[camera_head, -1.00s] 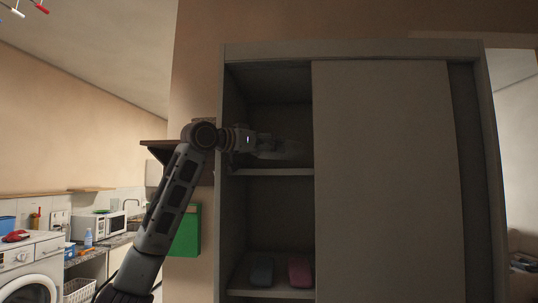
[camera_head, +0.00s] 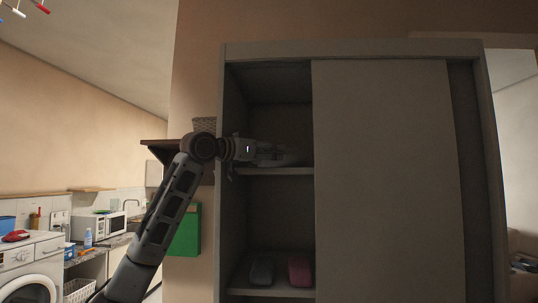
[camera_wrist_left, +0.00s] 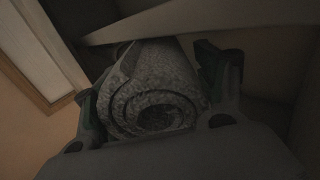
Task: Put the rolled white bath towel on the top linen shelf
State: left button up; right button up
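The rolled white bath towel (camera_wrist_left: 152,95) looks grey in the dim light. In the left wrist view its spiral end faces the camera, with a finger along each side. My left gripper (camera_head: 272,154) is shut on it, inside the upper left compartment of the linen cabinet. In the head view the towel (camera_head: 292,158) is faint, low over the top linen shelf (camera_head: 275,171). I cannot tell whether its underside touches the board. My right gripper is out of view.
A closed grey door panel (camera_head: 385,170) covers the cabinet's middle and right. A dark folded item (camera_head: 262,271) and a pink folded item (camera_head: 299,270) lie on the lower shelf. A brown wall shelf (camera_head: 165,150) and a green box (camera_head: 187,232) are left of the cabinet.

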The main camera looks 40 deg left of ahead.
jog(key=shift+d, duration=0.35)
pick_arm(q)
jog(key=shift+r, duration=0.15)
jog(key=b+v, duration=0.1)
jog(key=v, duration=0.6)
jog(key=shift+s+b, duration=0.3)
jog(key=shift+b, duration=0.1)
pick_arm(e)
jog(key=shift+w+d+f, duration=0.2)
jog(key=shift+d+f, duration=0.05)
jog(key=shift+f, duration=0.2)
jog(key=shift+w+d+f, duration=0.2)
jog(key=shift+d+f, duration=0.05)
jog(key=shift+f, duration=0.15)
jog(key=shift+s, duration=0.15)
